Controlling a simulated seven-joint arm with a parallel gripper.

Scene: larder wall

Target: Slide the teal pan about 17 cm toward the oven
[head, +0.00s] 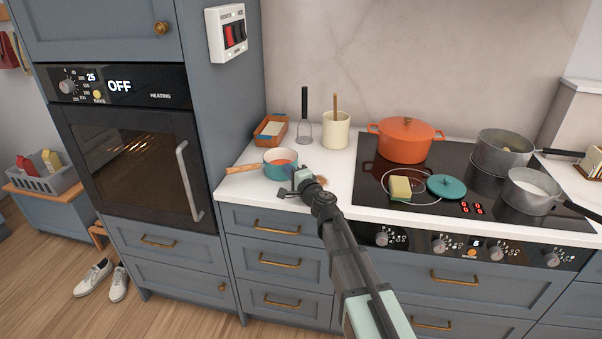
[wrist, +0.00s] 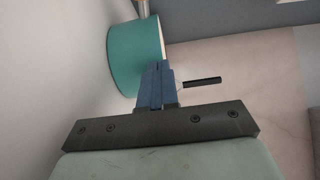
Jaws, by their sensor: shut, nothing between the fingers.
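In the wrist view the teal side of the pan (wrist: 131,58) shows just beyond the fingertips. My gripper (head: 290,184) is at the right front side of the pan, shut and empty. In the wrist view my gripper's fingers (wrist: 158,78) are together, close to the pan's side. I cannot tell whether they touch it.
An orange dish (head: 270,128), a masher (head: 304,115) and a cream utensil pot (head: 336,130) stand behind the pan. The hob (head: 440,206) to the right holds an orange pot (head: 404,142), grey pans, a sponge (head: 400,188) and a teal lid (head: 446,187). The tall oven cabinet bounds the counter's left.

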